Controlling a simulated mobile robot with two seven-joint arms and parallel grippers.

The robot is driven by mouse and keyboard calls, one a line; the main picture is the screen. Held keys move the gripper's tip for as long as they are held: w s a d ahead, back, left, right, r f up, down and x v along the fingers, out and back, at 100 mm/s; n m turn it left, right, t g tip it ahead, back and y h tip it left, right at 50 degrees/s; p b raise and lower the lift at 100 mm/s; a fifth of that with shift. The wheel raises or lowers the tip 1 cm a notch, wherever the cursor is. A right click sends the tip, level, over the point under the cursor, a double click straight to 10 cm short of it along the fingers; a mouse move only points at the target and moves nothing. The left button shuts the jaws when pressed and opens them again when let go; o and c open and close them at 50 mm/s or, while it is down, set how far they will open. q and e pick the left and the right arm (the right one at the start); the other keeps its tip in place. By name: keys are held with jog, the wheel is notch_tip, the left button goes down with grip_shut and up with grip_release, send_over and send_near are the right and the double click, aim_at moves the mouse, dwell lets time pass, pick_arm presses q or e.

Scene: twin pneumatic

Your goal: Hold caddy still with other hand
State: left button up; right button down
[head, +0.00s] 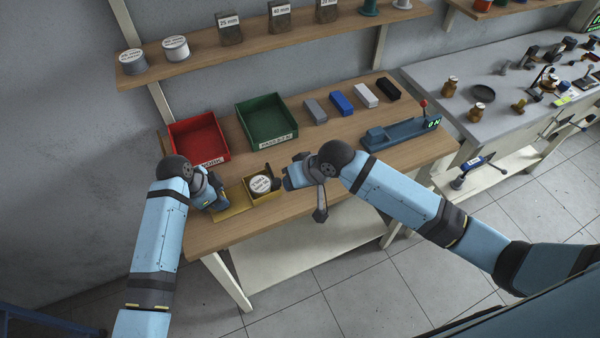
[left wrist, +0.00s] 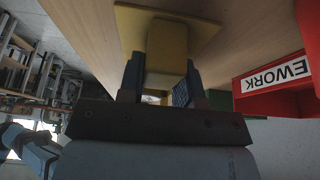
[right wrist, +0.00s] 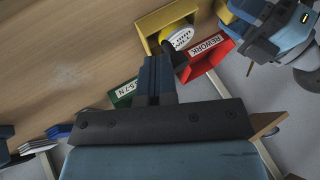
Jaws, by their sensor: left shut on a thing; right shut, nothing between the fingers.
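The yellow caddy (head: 235,199) sits near the front edge of the wooden bench, with a round white labelled can (head: 261,184) in its box part. My left gripper (head: 212,198) is at the caddy's left end. In the left wrist view its fingers (left wrist: 162,68) are shut on an upright yellow block of the caddy (left wrist: 168,42), above a flat yellow plate. My right gripper (head: 281,184) is shut and empty close to the caddy's right side. In the right wrist view its fingers (right wrist: 160,75) point toward the caddy (right wrist: 165,17); contact cannot be told.
A red REWORK bin (head: 198,138) and a green bin (head: 265,120) stand behind the caddy. Several coloured blocks (head: 341,103) and a blue device with a red-knobbed lever (head: 400,132) are to the right. A shelf (head: 270,38) runs above. The bench's front right is clear.

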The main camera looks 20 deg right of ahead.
jog(key=a+m, duration=0.1)
jog(key=a+m+t+h, duration=0.1)
jog(key=a+m, duration=0.1)
jog(key=s+a+m+t+h, duration=0.1)
jog(key=shift+a+m, duration=0.4)
jog(key=shift+w+a, duration=0.15)
jog(key=shift+w, duration=0.15)
jog(key=shift+w+d, duration=0.5)
jog(key=shift+w, duration=0.1)
jog(key=shift+s, duration=0.1)
